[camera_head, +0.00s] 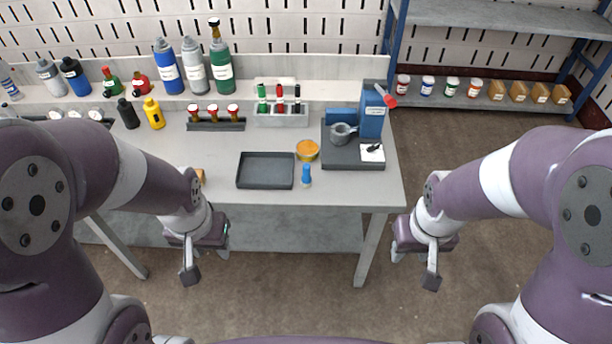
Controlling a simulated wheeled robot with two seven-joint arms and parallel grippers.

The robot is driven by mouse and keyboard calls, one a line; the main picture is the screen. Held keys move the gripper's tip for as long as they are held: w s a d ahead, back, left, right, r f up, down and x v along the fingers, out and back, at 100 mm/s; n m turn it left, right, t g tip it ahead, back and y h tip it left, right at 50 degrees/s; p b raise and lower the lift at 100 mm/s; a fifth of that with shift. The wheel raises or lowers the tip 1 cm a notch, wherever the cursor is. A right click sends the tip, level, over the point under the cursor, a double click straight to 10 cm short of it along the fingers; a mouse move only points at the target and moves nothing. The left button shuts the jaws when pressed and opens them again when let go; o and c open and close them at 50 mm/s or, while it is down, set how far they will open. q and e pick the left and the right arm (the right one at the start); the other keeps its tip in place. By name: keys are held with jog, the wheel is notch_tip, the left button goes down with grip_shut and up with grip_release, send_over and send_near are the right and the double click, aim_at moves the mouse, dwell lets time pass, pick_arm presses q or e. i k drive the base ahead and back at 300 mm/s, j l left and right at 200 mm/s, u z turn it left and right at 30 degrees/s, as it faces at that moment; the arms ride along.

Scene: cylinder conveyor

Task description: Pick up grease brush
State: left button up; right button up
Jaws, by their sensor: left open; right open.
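No thing in view is plainly a brush. A small blue upright piece (306,174) stands on the grey workbench (345,193), just in front of a round yellow-orange tin (307,151). It may be the grease brush, but it is too small to tell. My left gripper (207,255) is open and empty, in front of the bench and to the left of the blue piece. My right gripper (414,264) is open and empty, off the bench's front right corner. Both grippers are apart from everything.
A dark empty tray (266,184) lies left of the tin. A blue press-like device (371,115) with a red handle stands on a dark base at right. Racks (216,125) and bottles (168,68) line the back. A shelf with jars (451,88) is beyond.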

aim_at(306, 182)
jog(key=u, duration=0.9)
jog(key=i+l+u, duration=0.2)
jog(key=l+u, duration=0.2)
jog(key=l, duration=0.2)
jog(key=i+l+u, duration=0.15)
jog(key=l, duration=0.15)
jog(key=i+l+u, duration=0.2)
jog(key=l, duration=0.15)
jog(key=k, duration=0.1)
